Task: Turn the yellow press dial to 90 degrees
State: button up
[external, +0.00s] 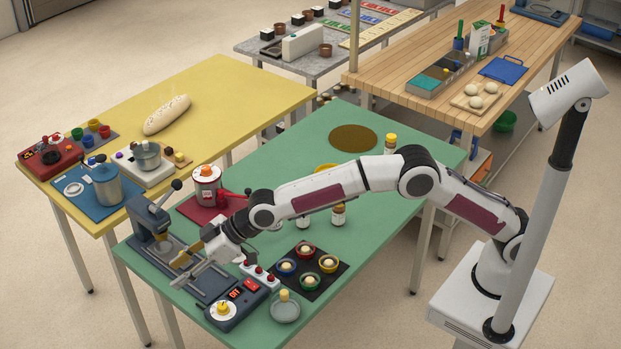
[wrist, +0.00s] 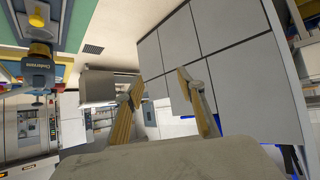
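The yellow press dial (external: 222,309) is a yellow knob on a round white face. It sits on the front end of a dark control box (external: 238,302) with a red display or switch, at the near edge of the green table. Its exact angle is too small to read. The blue-grey press (external: 152,222) stands at the table's left corner. My gripper (external: 175,272) is open and empty, between the press and the control box, with its tan fingers pointing left. In the wrist view the two fingers (wrist: 160,80) are spread apart with nothing between them.
A black tray (external: 325,287) of coloured cups and a small grey dish (external: 285,308) lie right of the control box. Small red-topped items (external: 260,273) stand just behind it. A red-based pot (external: 207,187) is farther back. A yellow table (external: 225,95) adjoins at the left.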

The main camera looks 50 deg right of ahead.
jog(key=s+d+f+g+h, duration=0.2)
jog(key=s+d+f+h, duration=0.15)
jog(key=d+f, duration=0.3)
jog(key=m+g+h, duration=0.1)
jog(key=m+h, duration=0.1)
jog(key=m, duration=0.1)
send_near(223, 306)
jog(key=shift+w+f, duration=0.2)
jog(key=shift+f, duration=0.1)
jog(key=shift+f, duration=0.1)
jog(key=shift+x, duration=3.8)
jog(key=shift+a, duration=0.1)
jog(key=c, duration=1.1)
